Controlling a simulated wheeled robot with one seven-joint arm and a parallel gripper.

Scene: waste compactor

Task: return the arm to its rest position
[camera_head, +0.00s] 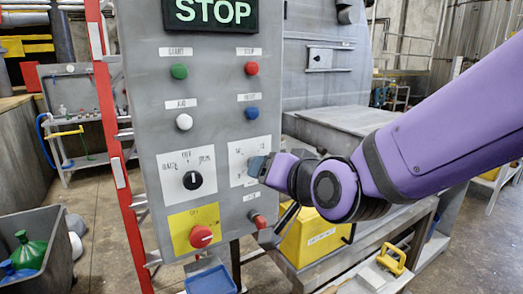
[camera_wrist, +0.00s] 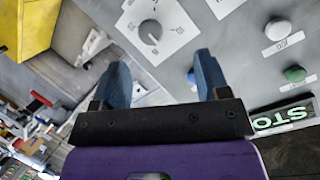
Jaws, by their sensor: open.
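My gripper (camera_head: 258,167) is in front of the grey control panel (camera_head: 215,100), at its right side by the right-hand dial plate (camera_head: 236,158). In the wrist view my gripper (camera_wrist: 162,78) is open, its two blue fingertips apart with nothing between them. A grey dial (camera_wrist: 151,32) on a white plate shows beyond the fingertips, apart from them in the picture. In the head view the gripper hides most of that dial. My purple arm (camera_head: 440,130) reaches in from the right, bent at the wrist.
The panel has a green button (camera_head: 179,71), a red button (camera_head: 252,69), a black knob (camera_head: 193,180) and a red knob on yellow (camera_head: 201,236). A yellow box (camera_head: 312,238) stands below my wrist. A grey bin (camera_head: 45,245) with bottles is at lower left.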

